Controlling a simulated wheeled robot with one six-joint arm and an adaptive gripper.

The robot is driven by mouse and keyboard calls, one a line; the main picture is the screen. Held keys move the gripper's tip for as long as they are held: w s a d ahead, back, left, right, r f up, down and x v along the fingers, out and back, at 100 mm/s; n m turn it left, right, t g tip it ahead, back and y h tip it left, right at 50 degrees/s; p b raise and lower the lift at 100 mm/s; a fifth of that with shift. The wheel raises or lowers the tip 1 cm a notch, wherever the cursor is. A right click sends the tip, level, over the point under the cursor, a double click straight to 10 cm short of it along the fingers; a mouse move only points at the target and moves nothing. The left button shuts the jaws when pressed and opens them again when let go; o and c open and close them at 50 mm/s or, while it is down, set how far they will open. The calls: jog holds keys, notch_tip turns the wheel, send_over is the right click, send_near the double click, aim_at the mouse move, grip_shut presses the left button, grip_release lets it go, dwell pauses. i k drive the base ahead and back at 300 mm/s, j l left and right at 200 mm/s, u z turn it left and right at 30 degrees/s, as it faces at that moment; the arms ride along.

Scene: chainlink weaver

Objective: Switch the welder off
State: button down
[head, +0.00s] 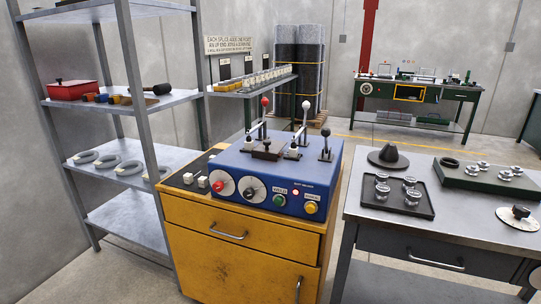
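The welder (262,170) is a blue box with a sloped front panel, on top of a yellow cabinet (228,255) in the middle of the head view. Its front has a dial with a red knob (218,186), a dial with a dark knob (249,191), a green button (279,200) marked WELD and a yellow button (311,208). A small red lamp (295,192) looks lit. Levers with a red ball (265,101) and a pale ball (306,104), and a shorter black-knobbed lever (326,131), rise from the top. Dial markings are too small to read. My gripper is not in view.
A metal table (461,219) with trays stands close on the right. A green workbench (415,118) is at the back. Some floor shows between.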

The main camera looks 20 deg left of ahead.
aim_at(218, 187)
jog(key=u, duration=1.3)
